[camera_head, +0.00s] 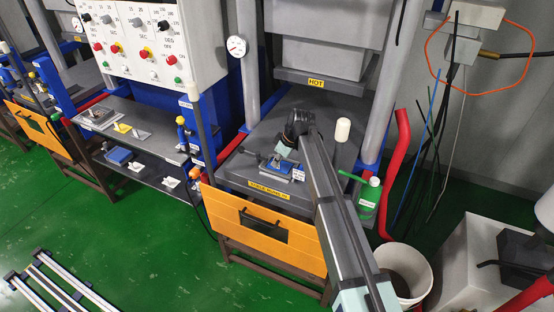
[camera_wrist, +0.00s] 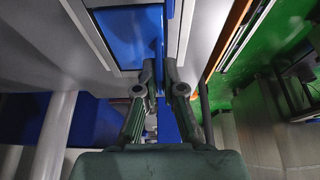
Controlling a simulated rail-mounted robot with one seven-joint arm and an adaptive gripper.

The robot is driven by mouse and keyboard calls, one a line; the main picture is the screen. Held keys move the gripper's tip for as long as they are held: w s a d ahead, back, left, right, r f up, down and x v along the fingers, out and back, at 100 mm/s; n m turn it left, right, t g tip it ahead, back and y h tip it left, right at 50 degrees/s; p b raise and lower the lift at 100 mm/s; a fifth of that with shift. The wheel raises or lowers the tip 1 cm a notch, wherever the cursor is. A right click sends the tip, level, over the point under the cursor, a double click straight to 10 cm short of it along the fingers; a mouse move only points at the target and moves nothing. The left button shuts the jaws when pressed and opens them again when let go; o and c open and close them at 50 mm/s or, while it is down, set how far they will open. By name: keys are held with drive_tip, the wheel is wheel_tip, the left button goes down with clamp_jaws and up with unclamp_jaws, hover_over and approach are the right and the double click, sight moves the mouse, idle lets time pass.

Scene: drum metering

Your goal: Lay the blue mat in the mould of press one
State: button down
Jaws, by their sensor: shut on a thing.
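My gripper (camera_wrist: 160,70) is shut on the blue mat, which shows as a thin upright blue strip (camera_wrist: 158,48) between the fingertips in the wrist view. A grey-framed mould (camera_wrist: 180,28) lies right beside and below it, with a flat blue area (camera_wrist: 125,36) inside its frame. I cannot tell whether that blue area is part of the held mat. In the head view, the mould with blue in it (camera_head: 275,168) sits on the lower platen of a press (camera_head: 240,168), under the HOT block. My gripper's fingertips are hard to make out there.
A white cylinder (camera_head: 342,130) stands at the back right of the platen and a green bottle (camera_head: 369,195) beside the press. Shelves at left hold a yellow piece (camera_head: 123,128) and another blue piece (camera_head: 119,156). A white bucket (camera_head: 405,270) stands at the right on the floor.

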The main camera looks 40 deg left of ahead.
sight(281, 170)
drive_tip(key=shift+f, duration=0.2)
drive_tip(key=c, duration=1.3)
unclamp_jaws()
drive_tip(key=shift+b+v, duration=1.05)
drive_tip(key=shift+v, duration=1.1)
drive_tip(key=shift+a, duration=0.1)
